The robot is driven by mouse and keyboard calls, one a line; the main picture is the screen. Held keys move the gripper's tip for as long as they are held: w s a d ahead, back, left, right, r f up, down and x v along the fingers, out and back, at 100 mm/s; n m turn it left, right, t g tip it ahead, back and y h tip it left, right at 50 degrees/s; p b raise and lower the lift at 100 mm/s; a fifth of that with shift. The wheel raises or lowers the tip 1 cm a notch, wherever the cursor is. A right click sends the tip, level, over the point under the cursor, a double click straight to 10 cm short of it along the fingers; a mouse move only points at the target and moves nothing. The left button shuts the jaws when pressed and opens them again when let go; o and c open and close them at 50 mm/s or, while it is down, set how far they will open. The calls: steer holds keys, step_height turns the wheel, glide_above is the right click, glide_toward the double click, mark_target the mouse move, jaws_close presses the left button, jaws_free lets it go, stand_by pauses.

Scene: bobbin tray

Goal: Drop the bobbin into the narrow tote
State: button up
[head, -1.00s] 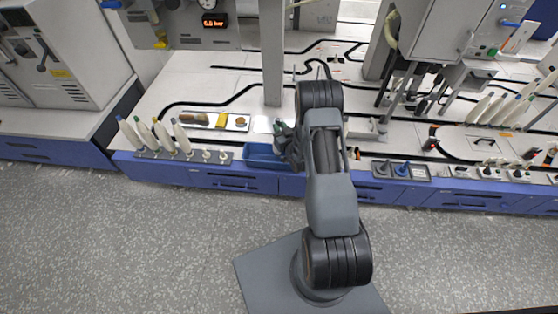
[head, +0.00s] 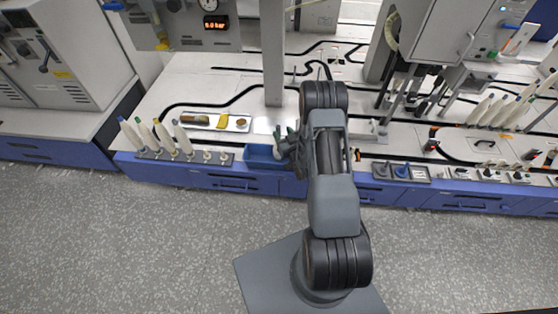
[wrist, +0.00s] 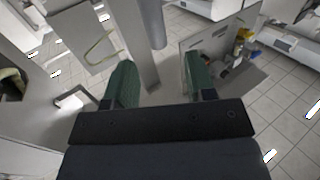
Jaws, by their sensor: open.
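A narrow blue tote (head: 258,161) stands at the bench's front edge, left of my arm. My gripper (head: 284,136) is above the tote's right end in the head view. In the wrist view its two green fingers (wrist: 160,82) stand wide apart with nothing between them. A small pale shape shows at the tote's right end, partly hidden by the gripper. I cannot tell whether it is the bobbin.
A rack (head: 180,156) of several pale cones stands left of the tote. A tray (head: 203,127) with yellow and brown items lies behind it. A grey post (head: 272,60) rises behind the tote.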

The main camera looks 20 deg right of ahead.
steer(key=s, duration=1.1)
steer(key=shift+d+p, duration=0.2)
steer(key=shift+p, duration=0.25)
